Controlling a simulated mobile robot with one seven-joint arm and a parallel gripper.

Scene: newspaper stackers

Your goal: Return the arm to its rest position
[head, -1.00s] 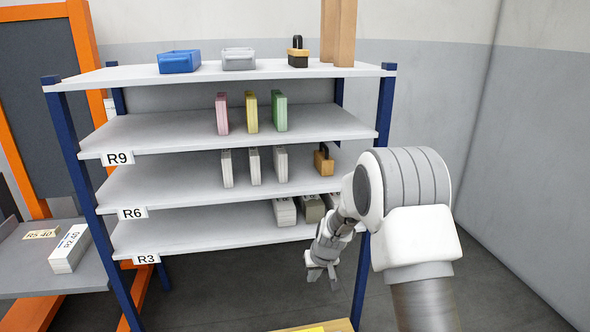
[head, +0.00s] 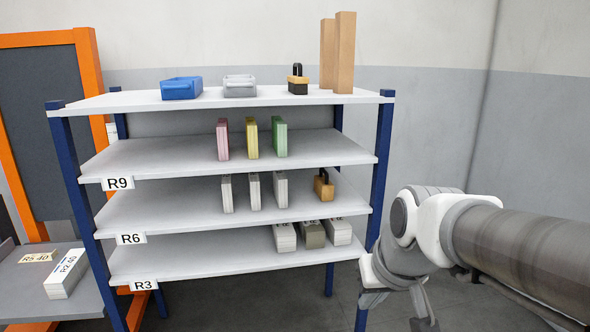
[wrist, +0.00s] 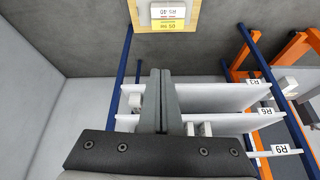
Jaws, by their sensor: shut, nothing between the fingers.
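My arm (head: 500,250) reaches in from the right edge in the head view, bent to the right of the rack. Its wrist part (head: 398,268) hangs beside the rack's front right post, and the lower end is partly cut off by the bottom edge. In the wrist view my gripper (wrist: 161,73) is shut, its two fingers together with nothing between them. It points over open floor, and the rack appears upside down beyond it.
The rack's shelves (head: 180,257) hold upright booklets, several stacks and a padlock; bins and wooden blocks stand on top. A side table (head: 40,290) is at left. A wooden tray with a stack (wrist: 190,22) shows in the wrist view. The grey wall at right is clear.

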